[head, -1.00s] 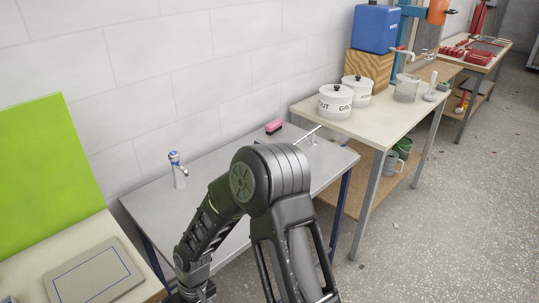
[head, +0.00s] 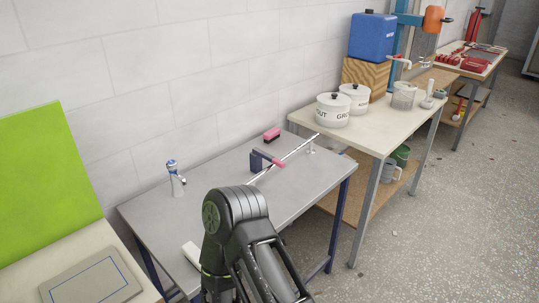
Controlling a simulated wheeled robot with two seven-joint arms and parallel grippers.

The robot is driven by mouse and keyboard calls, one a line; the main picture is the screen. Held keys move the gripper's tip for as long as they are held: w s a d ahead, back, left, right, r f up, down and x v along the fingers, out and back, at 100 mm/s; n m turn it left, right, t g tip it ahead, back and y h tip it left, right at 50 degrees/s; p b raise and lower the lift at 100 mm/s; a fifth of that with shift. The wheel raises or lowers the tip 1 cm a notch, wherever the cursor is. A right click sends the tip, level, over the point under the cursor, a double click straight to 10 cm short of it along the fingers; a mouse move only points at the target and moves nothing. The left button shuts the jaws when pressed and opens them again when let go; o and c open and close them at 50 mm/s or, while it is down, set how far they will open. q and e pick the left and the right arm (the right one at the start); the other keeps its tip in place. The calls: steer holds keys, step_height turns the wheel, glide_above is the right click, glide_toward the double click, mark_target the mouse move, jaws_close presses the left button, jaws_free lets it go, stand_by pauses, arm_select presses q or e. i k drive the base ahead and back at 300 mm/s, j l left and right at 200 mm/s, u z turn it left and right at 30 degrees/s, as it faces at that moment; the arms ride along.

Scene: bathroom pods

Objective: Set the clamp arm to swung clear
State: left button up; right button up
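A dark bracket (head: 256,160) with a pink bar (head: 277,163) stands on the grey metal table, beside a long thin pale rod (head: 295,152). It looks like the clamp with its arm; the bar lies close to the rod, and I cannot tell whether it presses on it. The rod's far end rests by a small upright post (head: 310,146). One of my dark arms rises from the bottom middle in front of the table and hides part of its near side. Neither gripper shows.
The grey table (head: 215,168) carries a small tap (head: 175,178), a pink-and-black brush (head: 272,134) and a white piece (head: 191,253) partly behind my arm. White pots (head: 333,110) stand on the right-hand bench. A pale board (head: 90,280) lies at lower left. Floor at right is clear.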

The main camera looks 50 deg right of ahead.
mark_target(276, 162)
steer(key=i+l+z, duration=0.1)
steer(key=z, duration=0.4)
steer(key=i+l+z, duration=0.1)
steer(key=z, duration=0.4)
steer(key=i+l+z, duration=0.1)
steer(key=z, duration=0.4)
steer(key=i, duration=0.55)
steer(key=k+u, duration=0.2)
steer(key=k, duration=0.35)
steer(key=u, duration=1.35)
steer(key=k+l, duration=0.55)
steer(key=k, duration=0.1)
